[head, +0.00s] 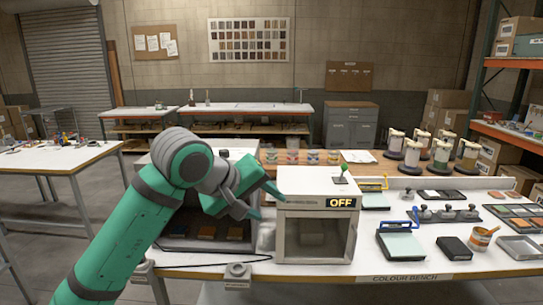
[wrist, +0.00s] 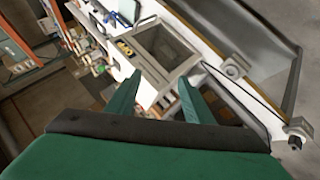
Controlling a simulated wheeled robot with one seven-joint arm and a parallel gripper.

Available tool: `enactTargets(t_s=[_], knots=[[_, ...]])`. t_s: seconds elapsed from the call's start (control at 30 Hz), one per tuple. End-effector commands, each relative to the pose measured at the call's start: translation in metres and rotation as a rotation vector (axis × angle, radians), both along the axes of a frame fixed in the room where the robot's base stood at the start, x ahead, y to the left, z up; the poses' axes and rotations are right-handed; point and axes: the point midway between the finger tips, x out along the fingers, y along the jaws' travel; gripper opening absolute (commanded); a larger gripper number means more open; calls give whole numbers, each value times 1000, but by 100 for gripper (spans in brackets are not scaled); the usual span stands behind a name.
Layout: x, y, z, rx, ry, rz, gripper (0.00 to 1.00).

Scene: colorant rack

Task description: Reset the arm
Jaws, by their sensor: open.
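My green arm reaches in from the lower left of the head view and bends at a grey wrist. My gripper (head: 268,201) is open and empty, held in the air just left of a white box (head: 313,188) with an "OFF" display. In the wrist view, the two green fingers of my gripper (wrist: 160,79) stand apart with nothing between them. The box with its open-looking front (wrist: 162,47) lies beyond the fingertips there. I cannot tell whether a finger touches the box.
A dark-framed unit (head: 180,245) stands behind my arm, left of the box. Open floor lies at left.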

Motion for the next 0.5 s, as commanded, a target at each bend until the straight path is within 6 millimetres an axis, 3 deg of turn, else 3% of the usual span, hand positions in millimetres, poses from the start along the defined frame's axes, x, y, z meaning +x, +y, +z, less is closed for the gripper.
enactTargets(t_s=[0.2,0.5], knots=[[20,-34,-27,-168,-124,-67,47],[37,-67,-63,-364,-288,-79,47]])
